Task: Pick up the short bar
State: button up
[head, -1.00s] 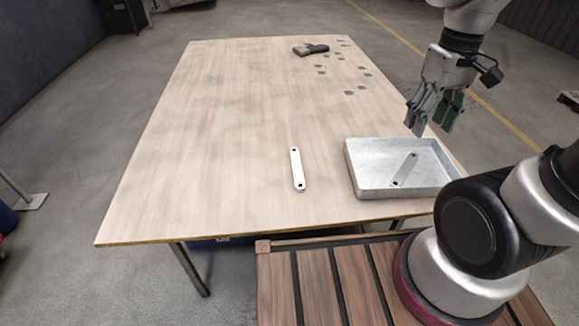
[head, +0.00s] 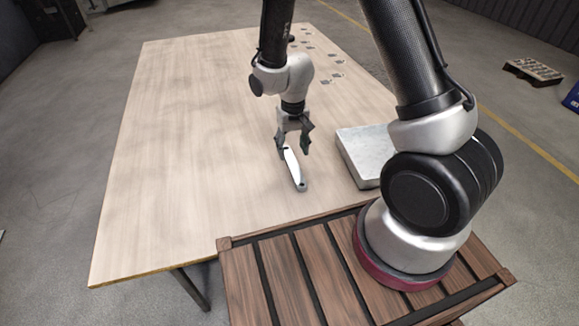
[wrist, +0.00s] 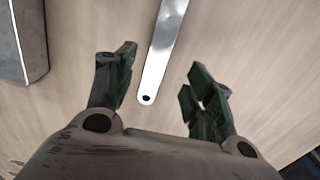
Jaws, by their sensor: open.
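A flat pale metal bar (head: 294,172) with a hole near its end lies on the wooden table, left of the tray. It also shows in the wrist view (wrist: 164,45), its near end with the dark hole lying between the fingers. My gripper (head: 294,150) is open and empty, above the far part of this bar, fingers pointing down. In the wrist view my fingers (wrist: 158,88) stand apart on either side of the bar's near end, not touching it.
Small grey plates (head: 326,79) lie scattered at the table's far right. The table's left side (head: 180,150) is clear.

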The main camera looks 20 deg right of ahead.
aim_at(294, 165)
jog(key=f, duration=0.6)
jog(key=shift+s+d+f, duration=0.1)
jog(key=shift+s+d, duration=0.05)
jog(key=shift+s, duration=0.1)
grip_shut()
